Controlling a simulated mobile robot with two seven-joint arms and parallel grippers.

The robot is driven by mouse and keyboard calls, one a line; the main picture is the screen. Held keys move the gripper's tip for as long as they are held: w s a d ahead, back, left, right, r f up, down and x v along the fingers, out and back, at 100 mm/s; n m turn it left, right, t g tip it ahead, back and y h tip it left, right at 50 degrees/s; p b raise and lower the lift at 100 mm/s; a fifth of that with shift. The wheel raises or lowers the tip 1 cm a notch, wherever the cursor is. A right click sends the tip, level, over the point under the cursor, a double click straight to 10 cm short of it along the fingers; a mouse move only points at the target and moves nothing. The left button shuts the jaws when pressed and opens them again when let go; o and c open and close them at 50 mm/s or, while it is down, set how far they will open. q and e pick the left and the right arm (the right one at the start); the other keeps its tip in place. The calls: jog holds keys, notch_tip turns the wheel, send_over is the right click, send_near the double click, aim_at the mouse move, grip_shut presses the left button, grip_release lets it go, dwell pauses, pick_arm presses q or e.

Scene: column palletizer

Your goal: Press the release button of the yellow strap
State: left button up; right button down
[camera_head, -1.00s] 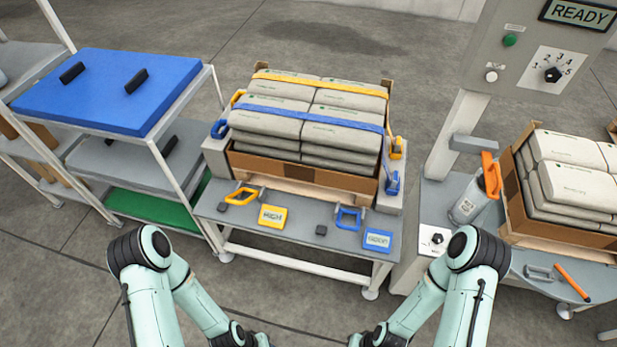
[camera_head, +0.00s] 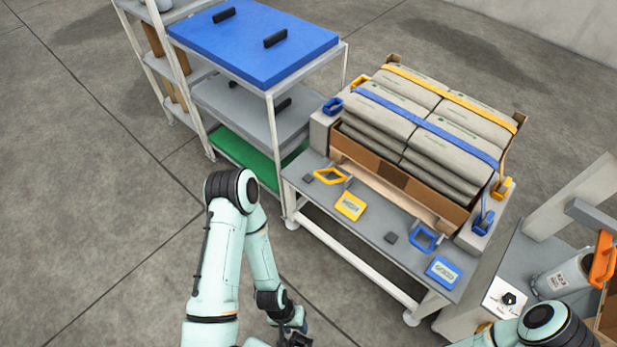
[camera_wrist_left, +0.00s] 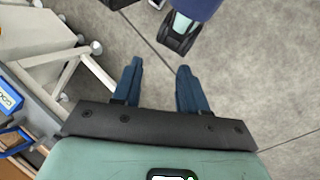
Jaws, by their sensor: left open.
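The yellow strap (camera_head: 450,90) runs over the back part of a stack of grey bags (camera_head: 445,118) in a brown open carton. A yellow buckle (camera_head: 502,188) hangs at its right end, and a bit of yellow (camera_head: 361,80) shows at its left end. The release button is too small to make out. My left gripper (camera_head: 295,337) is low at the bottom edge of the head view, in front of the table and well away from the strap. In the left wrist view its blue fingers (camera_wrist_left: 157,78) are apart and empty. My right gripper is outside the head view.
A blue strap (camera_head: 425,120) crosses the bags in front. The grey table (camera_head: 385,222) bears a yellow handle (camera_head: 330,175), a yellow card (camera_head: 350,206), a blue handle (camera_head: 424,238) and a blue card (camera_head: 444,272). A shelf rack (camera_head: 255,45) stands left. Floor in front is free.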

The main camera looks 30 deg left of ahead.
pick_arm(q)
grip_shut()
dwell(1.7)
